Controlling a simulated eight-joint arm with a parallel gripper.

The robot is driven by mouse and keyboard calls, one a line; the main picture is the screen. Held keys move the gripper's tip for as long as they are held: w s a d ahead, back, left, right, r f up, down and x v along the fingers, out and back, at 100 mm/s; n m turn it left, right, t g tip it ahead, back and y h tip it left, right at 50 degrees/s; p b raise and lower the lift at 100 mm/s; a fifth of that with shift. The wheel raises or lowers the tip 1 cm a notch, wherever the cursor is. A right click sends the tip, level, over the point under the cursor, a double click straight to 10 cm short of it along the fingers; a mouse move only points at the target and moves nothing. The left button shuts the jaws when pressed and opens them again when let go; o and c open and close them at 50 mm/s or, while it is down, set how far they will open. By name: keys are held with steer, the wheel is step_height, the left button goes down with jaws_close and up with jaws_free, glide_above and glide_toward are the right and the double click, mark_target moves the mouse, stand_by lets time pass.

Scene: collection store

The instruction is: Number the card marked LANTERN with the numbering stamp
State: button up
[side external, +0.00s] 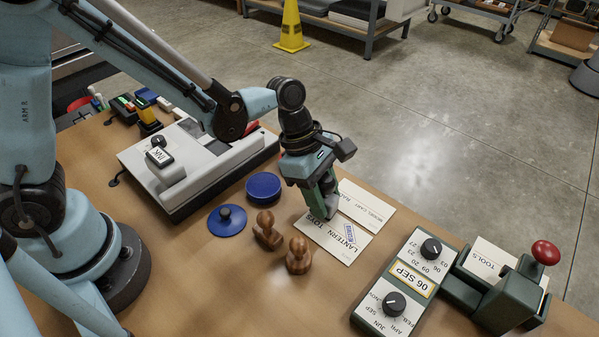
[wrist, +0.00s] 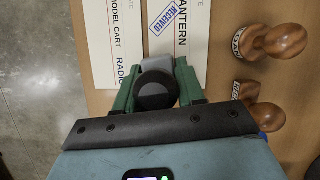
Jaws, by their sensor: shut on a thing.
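The white card marked LANTERN (side external: 336,246) lies flat on the table with a blue RECEIVED mark on it. It also shows in the wrist view (wrist: 196,52). My gripper (side external: 325,208) is pointed down over the card's far part. In the wrist view my gripper (wrist: 158,92) is shut on a grey block with a dark round top (wrist: 157,89), which looks like the numbering stamp. In the side view the fingers hide most of it. I cannot tell whether its underside touches the card.
A RADIO MODEL CART card (side external: 370,207) lies beside it. Two wooden stamps (side external: 298,256) (side external: 267,231), a blue pad (side external: 263,187) and a blue lid (side external: 227,219) stand nearby. A date dial panel (side external: 408,282) and a red-knobbed green device (side external: 508,298) holding a TOOLS card are at right.

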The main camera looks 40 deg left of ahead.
mark_target(329, 179)
steer(key=shift+r, duration=3.25)
